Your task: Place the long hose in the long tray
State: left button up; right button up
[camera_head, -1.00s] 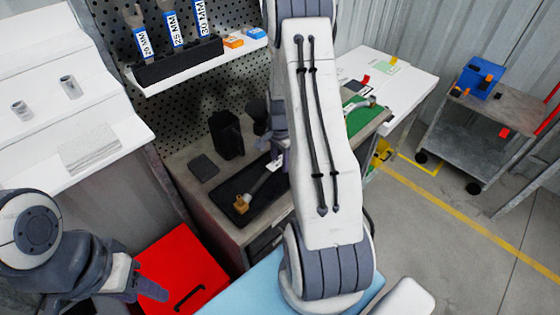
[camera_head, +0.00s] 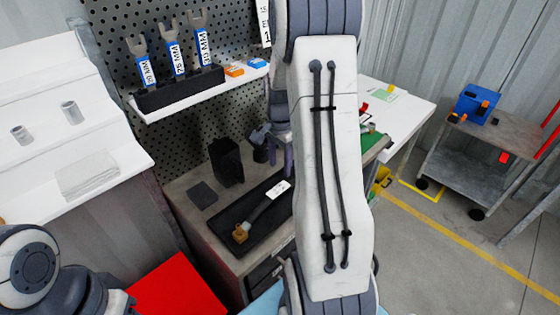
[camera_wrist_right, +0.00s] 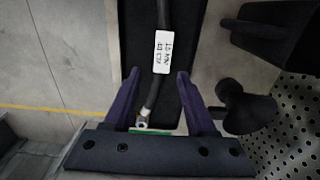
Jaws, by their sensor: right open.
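The long hose (camera_head: 259,212) is dark, with a brass-coloured fitting at its near end and a white label. It lies lengthwise in a long black tray (camera_head: 223,224) on the workbench. In the right wrist view, the hose (camera_wrist_right: 150,93) runs down between the fingers, its metal end fitting near the palm, with the dark tray (camera_wrist_right: 192,55) around it. My right gripper (camera_wrist_right: 158,73) is open, its purple fingers either side of the hose and apart from it. In the head view it is above the tray's far end, partly hidden by my arm. My left gripper is out of view.
A black holder (camera_head: 226,162) stands behind the tray, with a dark flat piece (camera_head: 202,195) beside it. A white shelf (camera_head: 160,108) with labelled wrenches hangs on the pegboard above. A red box (camera_head: 178,288) stands in front. A grey cart (camera_head: 478,150) is far right.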

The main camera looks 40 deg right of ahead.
jog(key=s+a+r+n, duration=0.25)
jog(key=a+n, duration=0.35)
jog(key=a, duration=0.6)
jog(key=s+a+r+n, duration=0.2)
jog(key=a+r+n, duration=0.2)
jog(key=a+n, duration=0.55)
jog(key=s+a+r+n+y, duration=0.1)
jog(key=s+a+n, duration=0.8)
jog(key=s+a, duration=0.3)
jog(key=s, duration=0.3)
jog(key=shift+s+a+r, duration=0.15)
jog(key=shift+a, duration=0.15)
